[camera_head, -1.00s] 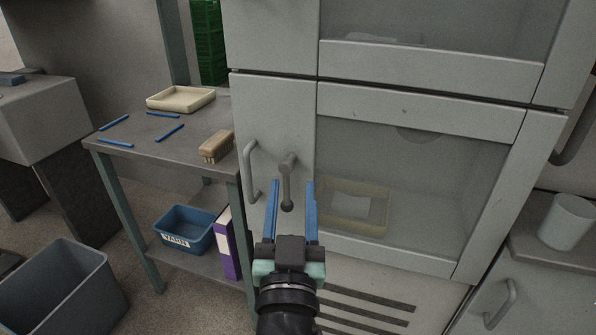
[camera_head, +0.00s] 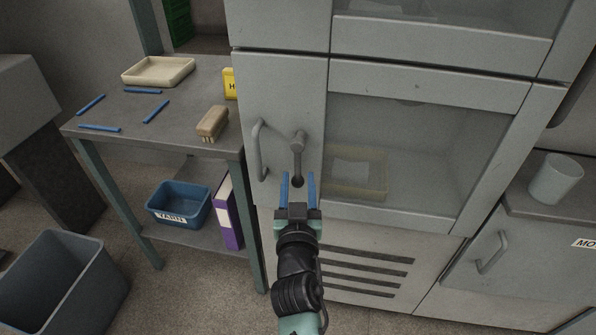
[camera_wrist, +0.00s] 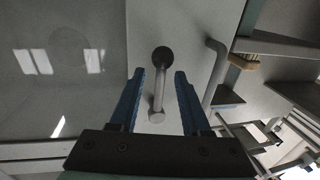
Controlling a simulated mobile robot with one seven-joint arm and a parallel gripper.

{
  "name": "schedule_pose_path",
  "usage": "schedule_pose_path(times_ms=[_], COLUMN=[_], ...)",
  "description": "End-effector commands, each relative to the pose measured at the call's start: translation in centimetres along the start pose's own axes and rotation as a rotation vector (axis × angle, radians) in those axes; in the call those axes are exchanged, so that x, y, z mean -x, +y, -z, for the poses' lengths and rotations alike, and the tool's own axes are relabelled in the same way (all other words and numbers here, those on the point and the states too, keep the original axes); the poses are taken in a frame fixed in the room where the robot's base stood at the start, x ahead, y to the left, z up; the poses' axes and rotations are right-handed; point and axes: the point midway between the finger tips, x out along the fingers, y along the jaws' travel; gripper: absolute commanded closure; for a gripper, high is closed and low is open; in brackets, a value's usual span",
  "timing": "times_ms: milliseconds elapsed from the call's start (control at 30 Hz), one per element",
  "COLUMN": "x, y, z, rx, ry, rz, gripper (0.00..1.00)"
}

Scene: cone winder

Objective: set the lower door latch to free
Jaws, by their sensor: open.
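The lower door latch (camera_head: 297,158) is a grey lever on the lower cabinet door's left frame. It hangs straight down from a round pivot, with a dark ball at its lower end. My gripper (camera_head: 298,178) is open in front of the latch's lower end, one blue finger to each side of it in the picture. In the wrist view the latch lever (camera_wrist: 158,90) shows between the two open fingers (camera_wrist: 160,75), with the dark ball beyond the tips. I see no clear contact. The lower door (camera_head: 430,78) is shut.
A fixed bar handle (camera_head: 259,150) stands close left of the latch. A table (camera_head: 190,85) at left bears a cream tray (camera_head: 158,71), a brush (camera_head: 212,122) and blue rods. A blue yarn bin (camera_head: 180,202) and purple binder (camera_head: 228,212) sit on its lower shelf.

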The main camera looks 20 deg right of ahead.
Motion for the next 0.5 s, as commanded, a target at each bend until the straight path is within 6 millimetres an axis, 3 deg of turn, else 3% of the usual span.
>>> schedule_pose_path(times_ms=[200,500], x=[-2.3,-2.8], y=[-0.1,-0.1], z=[0.1,0.1], rx=[0.0,0.0], ry=[0.002,0.001], rz=[0.001,0.001], gripper=[0.53,0.53])
